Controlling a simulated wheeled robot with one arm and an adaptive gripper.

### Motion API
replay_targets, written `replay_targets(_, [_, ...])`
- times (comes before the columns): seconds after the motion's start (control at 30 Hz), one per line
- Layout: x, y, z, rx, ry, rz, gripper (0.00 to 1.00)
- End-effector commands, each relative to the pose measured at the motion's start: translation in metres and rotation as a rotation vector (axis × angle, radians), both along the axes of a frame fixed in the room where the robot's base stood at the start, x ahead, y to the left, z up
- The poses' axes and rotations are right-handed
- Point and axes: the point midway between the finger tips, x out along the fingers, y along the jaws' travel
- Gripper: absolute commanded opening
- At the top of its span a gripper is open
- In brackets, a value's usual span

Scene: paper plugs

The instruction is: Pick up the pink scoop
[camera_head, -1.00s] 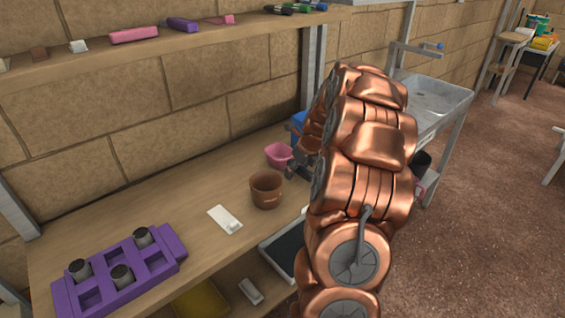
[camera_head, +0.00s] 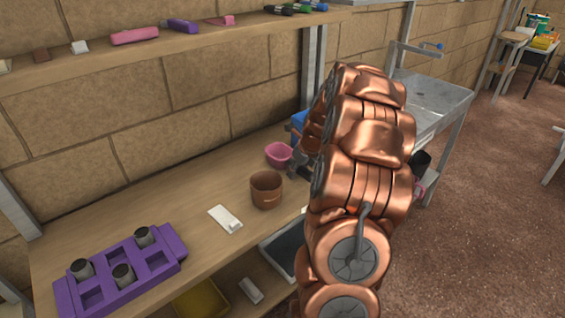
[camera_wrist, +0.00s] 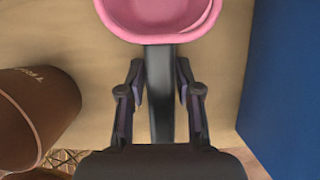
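The pink scoop (camera_head: 278,154) sits on the workbench behind and right of a brown pot. In the wrist view its pink bowl (camera_wrist: 160,15) is at the top, cut off by the frame edge. Its dark handle (camera_wrist: 161,100) runs down toward my gripper (camera_wrist: 160,78). The two fingers are apart, one on each side of the handle, with visible gaps to it. In the head view my gripper (camera_head: 298,165) is just right of the scoop, partly hidden by my copper arm.
The brown pot (camera_head: 266,190) is close on the left; it also shows in the wrist view (camera_wrist: 35,115). A blue block (camera_wrist: 283,80) stands close on the right. A purple rack (camera_head: 120,270) and white item (camera_head: 225,219) lie further left. A shelf (camera_head: 90,62) runs above.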

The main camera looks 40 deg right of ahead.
Motion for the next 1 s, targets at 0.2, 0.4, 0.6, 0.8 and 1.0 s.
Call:
replay_targets(0.2, [-0.001, -0.001, -0.003, 0.000, 0.004, 0.000, 0.00])
replay_targets(0.4, [-0.002, -0.001, -0.004, 0.000, 0.006, 0.000, 0.00])
replay_targets(0.6, [-0.002, -0.001, -0.004, 0.000, 0.006, 0.001, 0.00])
replay_targets(0.8, [-0.001, -0.001, 0.020, -0.001, 0.004, 0.001, 0.00])
replay_targets(1.0, [0.000, -0.001, 0.062, -0.005, 0.000, 0.001, 0.00])
